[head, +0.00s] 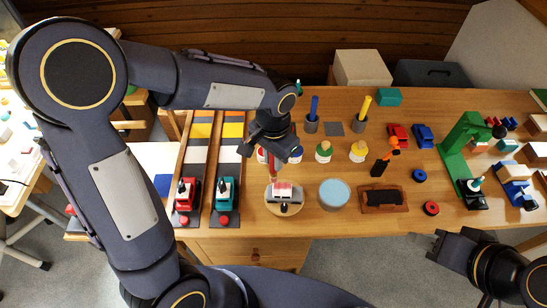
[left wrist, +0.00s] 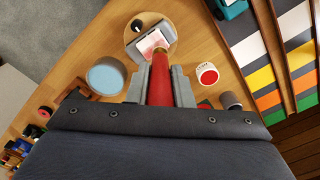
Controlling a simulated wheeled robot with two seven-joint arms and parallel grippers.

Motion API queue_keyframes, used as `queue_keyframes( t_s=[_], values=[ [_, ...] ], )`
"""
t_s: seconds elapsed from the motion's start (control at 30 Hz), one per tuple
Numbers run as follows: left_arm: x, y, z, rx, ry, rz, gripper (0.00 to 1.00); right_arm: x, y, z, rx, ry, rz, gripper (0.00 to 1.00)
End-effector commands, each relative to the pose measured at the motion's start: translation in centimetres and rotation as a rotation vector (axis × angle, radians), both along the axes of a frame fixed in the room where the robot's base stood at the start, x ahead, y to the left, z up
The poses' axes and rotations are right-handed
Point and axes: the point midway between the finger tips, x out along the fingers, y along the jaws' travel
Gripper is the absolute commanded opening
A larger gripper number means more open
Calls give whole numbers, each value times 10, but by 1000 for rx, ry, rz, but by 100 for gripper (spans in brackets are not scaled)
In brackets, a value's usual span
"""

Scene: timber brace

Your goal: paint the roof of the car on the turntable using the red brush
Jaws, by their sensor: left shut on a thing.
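A grey toy car (head: 285,197) sits on the round wooden turntable (head: 272,207). Its pale roof carries a pink-red patch in the head view. In the left wrist view the car (left wrist: 139,46) and turntable (left wrist: 168,24) lie beyond the brush. My left gripper (head: 281,158) is above the car, shut on the red brush (left wrist: 160,80), which points down at the roof. The brush end is over the roof; I cannot tell whether it touches. My right gripper (head: 436,246) is at the lower right, away from the car, its fingers apart and empty.
Left are lanes with a red truck (head: 187,194) and a teal truck (head: 226,193). Behind are cups with a blue brush (head: 314,108) and a yellow brush (head: 364,106).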

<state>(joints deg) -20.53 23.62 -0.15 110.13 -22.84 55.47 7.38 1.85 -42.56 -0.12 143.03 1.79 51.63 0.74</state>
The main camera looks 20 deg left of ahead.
Motion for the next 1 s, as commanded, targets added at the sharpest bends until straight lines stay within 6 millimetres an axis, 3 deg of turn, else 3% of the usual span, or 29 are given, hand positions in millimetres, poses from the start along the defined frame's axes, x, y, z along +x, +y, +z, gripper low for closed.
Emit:
queue_keyframes(
  t_s=[0.27,0.6,1.0],
  values=[
    [0,0,1,0,0,0,0,0,0,1,0,0,0,36],
    [0,0,30,0,0,0,0,0,0,23,0,0,0,36],
    [0,0,29,0,0,0,0,0,0,22,0,0,0,36]
  ],
)
